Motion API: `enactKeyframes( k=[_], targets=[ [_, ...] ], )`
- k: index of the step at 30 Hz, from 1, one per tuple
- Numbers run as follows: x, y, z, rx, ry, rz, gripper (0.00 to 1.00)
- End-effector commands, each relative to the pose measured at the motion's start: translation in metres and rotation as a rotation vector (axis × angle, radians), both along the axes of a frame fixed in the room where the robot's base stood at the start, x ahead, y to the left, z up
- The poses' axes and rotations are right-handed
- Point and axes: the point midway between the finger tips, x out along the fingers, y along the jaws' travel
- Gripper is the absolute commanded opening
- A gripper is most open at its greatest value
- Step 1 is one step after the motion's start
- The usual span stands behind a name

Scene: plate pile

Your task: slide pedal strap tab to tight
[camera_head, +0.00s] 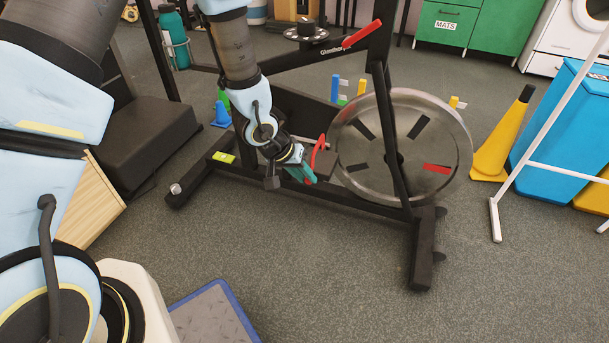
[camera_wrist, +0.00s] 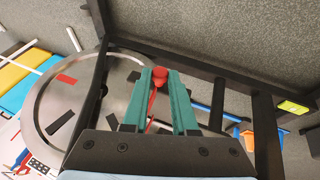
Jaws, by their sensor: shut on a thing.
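The exercise bike (camera_head: 390,200) stands on the grey floor, with a large metal flywheel (camera_head: 375,130). A red strap (camera_head: 317,152) arches up beside the dark pedal (camera_head: 325,164), just left of the flywheel. My gripper (camera_head: 305,176) is low at the pedal, its teal fingers reaching to the strap. In the wrist view, my gripper (camera_wrist: 160,75) is shut on the red strap tab (camera_wrist: 160,72), which shows between the two fingertips. A thin red length of strap (camera_wrist: 152,103) runs back between the fingers. Most of the pedal is hidden in the wrist view.
The flywheel (camera_wrist: 75,100) is close left of my fingers in the wrist view. Black frame bars run around my gripper. A yellow cone (camera_head: 502,140), a blue bin (camera_head: 565,130) and a white rack (camera_head: 545,110) stand at right. The floor in front is mostly clear.

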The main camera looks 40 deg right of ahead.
Motion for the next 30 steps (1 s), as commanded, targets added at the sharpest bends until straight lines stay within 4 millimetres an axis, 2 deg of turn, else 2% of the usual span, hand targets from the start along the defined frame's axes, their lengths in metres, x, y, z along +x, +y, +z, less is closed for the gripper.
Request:
enactKeyframes(
  k=[1, 5, 30],
  targets=[
    [0.0000, 0.0000, 0.0001, 0.000, 0.000, 0.000, 0.15],
    [0.0000, 0.0000, 0.0001, 0.000, 0.000, 0.000, 0.00],
    [0.0002, 0.0001, 0.0001, 0.000, 0.000, 0.000, 0.00]
  ],
)
